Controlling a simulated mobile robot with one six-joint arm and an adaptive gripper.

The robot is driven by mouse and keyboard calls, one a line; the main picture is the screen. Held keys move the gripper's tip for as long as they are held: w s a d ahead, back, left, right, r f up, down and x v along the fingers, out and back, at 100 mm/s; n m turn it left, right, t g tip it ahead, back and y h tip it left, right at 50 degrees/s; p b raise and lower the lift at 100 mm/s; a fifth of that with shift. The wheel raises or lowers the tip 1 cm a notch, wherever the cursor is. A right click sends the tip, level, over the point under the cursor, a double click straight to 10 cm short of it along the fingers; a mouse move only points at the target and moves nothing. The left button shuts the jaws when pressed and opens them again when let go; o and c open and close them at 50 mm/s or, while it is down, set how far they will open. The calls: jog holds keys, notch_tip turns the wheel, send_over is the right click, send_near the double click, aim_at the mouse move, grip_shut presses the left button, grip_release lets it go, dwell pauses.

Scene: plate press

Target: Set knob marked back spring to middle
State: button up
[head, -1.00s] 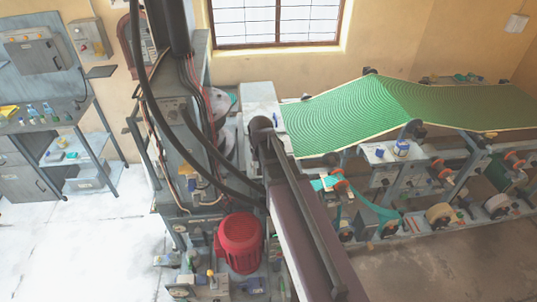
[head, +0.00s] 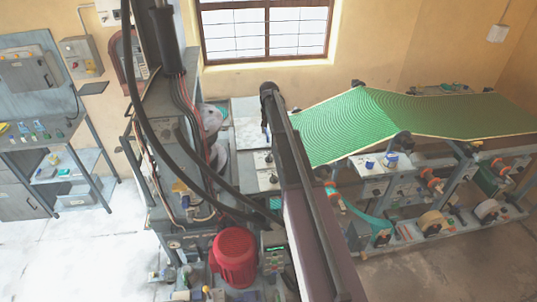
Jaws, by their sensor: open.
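No knob marked back spring can be made out, as any labels are too small to read. The grey press machine (head: 151,125) stands in the middle of the head view. Small dark knobs or buttons show on a light panel (head: 264,160) beside it. A control box with a small green display (head: 274,249) sits right of the red motor. My arm's long purple link crosses the front from bottom right to the centre and hides part of the machine. My gripper cannot be seen in the head view.
A red motor (head: 234,258) stands low in front of the machine. A sloping green sheet (head: 400,115) covers the line of rollers on the right. A grey shelf bench (head: 75,165) stands at the left. The pale floor (head: 75,255) between bench and machine is clear.

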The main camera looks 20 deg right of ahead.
aim_at(269, 155)
jog(key=shift+f, duration=0.1)
dwell(0.3)
notch_tip(269, 155, down, 14)
jog(key=b, duration=1.3)
jog(key=shift+r+b, duration=0.2)
jog(key=shift+b, duration=0.2)
grip_shut()
